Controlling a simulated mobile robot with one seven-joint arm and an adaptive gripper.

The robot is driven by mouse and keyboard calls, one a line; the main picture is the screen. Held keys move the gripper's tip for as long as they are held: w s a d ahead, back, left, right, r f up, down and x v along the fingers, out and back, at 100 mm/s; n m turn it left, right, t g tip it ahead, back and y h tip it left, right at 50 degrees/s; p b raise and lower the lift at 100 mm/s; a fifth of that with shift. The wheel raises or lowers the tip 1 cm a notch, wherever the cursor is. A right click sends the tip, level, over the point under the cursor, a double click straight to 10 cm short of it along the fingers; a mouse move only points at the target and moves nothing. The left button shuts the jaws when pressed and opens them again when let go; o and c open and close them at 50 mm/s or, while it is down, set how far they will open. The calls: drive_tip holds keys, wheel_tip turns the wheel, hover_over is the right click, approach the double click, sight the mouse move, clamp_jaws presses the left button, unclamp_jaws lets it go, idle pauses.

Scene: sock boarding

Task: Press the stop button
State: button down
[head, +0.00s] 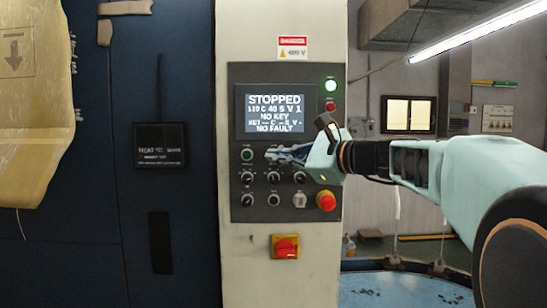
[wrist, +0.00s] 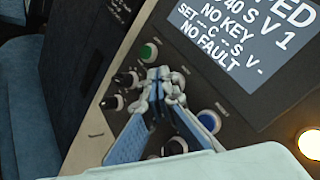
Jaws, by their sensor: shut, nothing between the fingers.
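The grey control panel (head: 237,120) has a display (head: 273,113) that reads STOPPED, NO KEY and NO FAULT. A green button (head: 247,154) sits below the display at the left; it also shows in the wrist view (wrist: 149,52). My gripper (head: 270,155) is shut and empty, with its tips at the panel just right of the green button. In the wrist view, the tips (wrist: 162,76) cover the spot between the green button and a blue button (wrist: 209,121). I see no stop button there; the fingers hide that spot. I cannot tell whether the tips touch the panel.
Several black knobs (head: 247,178) sit below the button row. A red mushroom button (head: 326,200) is at the panel's lower right, and a red rotary switch (head: 286,246) is below the panel.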

drive_tip(key=shift+s, duration=0.6)
drive_tip(key=s+b, duration=0.2)
drive_tip(key=s, duration=0.3)
drive_tip(key=shift+b, duration=0.3)
idle(0.3)
